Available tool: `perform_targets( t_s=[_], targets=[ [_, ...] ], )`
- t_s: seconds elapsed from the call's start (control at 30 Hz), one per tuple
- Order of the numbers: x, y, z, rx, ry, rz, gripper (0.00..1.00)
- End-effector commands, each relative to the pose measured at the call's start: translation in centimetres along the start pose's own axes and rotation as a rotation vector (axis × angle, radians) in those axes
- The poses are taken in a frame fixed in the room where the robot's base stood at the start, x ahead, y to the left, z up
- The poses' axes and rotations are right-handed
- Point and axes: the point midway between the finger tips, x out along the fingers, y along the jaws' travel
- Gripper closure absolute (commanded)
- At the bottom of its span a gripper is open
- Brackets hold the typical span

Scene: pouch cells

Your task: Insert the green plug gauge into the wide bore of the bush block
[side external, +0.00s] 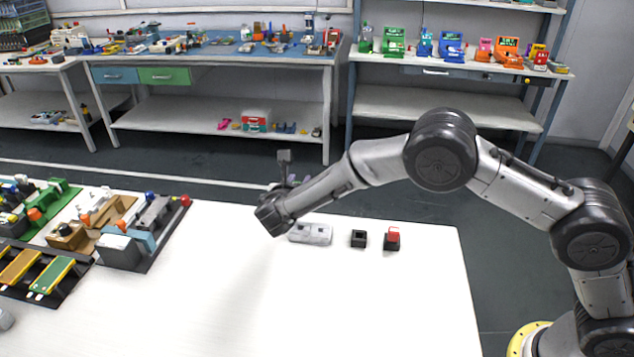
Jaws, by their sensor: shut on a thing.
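A light grey block (318,236), which looks like the bush block, lies on the white table. Faint marks show on its top, but I cannot make out its bores. My gripper (291,181) is only partly in view at the end of my arm, behind and above the block's left end. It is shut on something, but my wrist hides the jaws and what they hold. I see no green plug gauge on the open part of the table.
A small black open-topped box (359,240) and a red and black piece (392,240) stand right of the block. Crowded trays and fixtures (120,250) fill the table's left side. The white table's (350,310) front is clear. Shelves stand behind.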

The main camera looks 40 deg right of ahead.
Motion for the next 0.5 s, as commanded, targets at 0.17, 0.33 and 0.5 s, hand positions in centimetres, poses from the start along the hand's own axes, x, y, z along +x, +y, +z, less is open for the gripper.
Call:
perform_targets(
  t_s=[0.17,0.33,0.5],
  targets=[
    [1.5,-0.3,-1.4,-0.015,0.006,-0.022,1.00],
    [1.6,-0.4,-1.5,-0.017,0.006,-0.026,1.00],
    [1.6,-0.4,-1.5,-0.017,0.006,-0.026,1.00]
  ],
)
